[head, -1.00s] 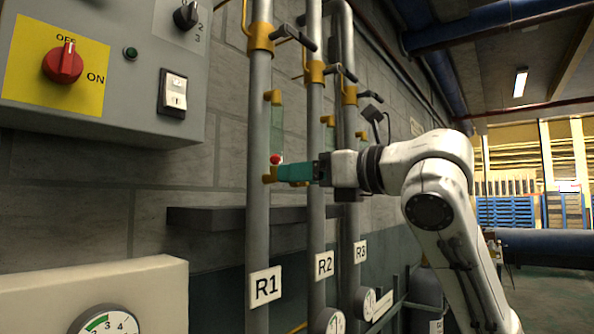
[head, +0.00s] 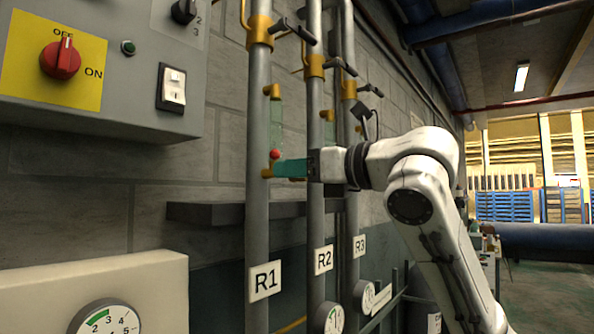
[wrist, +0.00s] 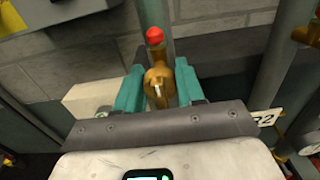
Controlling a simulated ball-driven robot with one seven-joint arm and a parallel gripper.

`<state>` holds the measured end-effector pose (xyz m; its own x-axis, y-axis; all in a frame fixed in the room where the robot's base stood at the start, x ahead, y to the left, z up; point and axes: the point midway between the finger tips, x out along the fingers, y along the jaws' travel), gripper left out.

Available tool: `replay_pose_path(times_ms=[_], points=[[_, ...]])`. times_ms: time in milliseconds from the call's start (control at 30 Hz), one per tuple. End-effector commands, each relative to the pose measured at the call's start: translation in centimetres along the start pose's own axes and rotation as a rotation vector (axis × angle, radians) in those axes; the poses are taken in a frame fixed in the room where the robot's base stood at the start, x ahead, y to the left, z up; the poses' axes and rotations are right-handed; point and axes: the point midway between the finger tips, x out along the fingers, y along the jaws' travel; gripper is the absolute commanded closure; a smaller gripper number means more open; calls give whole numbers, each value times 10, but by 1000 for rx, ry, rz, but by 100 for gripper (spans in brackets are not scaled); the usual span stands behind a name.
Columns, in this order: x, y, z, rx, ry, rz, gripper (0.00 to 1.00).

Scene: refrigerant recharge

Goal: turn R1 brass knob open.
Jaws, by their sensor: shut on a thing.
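The R1 pipe (head: 257,220) runs upright and carries a white R1 label (head: 265,280). The R1 brass knob (wrist: 157,86) sits low on this pipe, below a green sight tube (head: 276,120). A red ball (wrist: 155,36) tops the brass fitting in the wrist view and also shows in the head view (head: 275,154). My gripper (head: 284,169) reaches in from the right with teal fingers. In the wrist view my gripper (wrist: 159,84) has one finger on each side of the knob and is shut on it. In the head view the fingers partly hide the knob.
The R2 pipe (head: 315,215) and R3 pipe (head: 351,215) stand close to the right, beside my wrist. A dark ledge (head: 205,213) lies below. A grey control panel (head: 130,70) is at upper left, with a gauge box (head: 160,280) below it.

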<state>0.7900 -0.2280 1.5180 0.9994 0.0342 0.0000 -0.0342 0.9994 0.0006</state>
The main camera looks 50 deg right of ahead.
Motion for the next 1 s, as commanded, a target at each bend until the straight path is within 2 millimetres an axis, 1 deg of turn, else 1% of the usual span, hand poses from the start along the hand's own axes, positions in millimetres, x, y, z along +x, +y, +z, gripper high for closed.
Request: replay_pose_path(times_ms=[33, 67, 100, 300, 467, 667, 1000], points=[[0, 0, 0, 0, 0, 0, 89], [0, 0, 0, 0, 0, 0, 92], [0, 0, 0, 0, 0, 0, 92], [0, 0, 0, 18, 0, 0, 92], [0, 0, 0, 78, 0, 0, 92], [0, -1, -1, 218, 0, 0, 92], [0, -2, -1, 538, 0, 1, 92]])
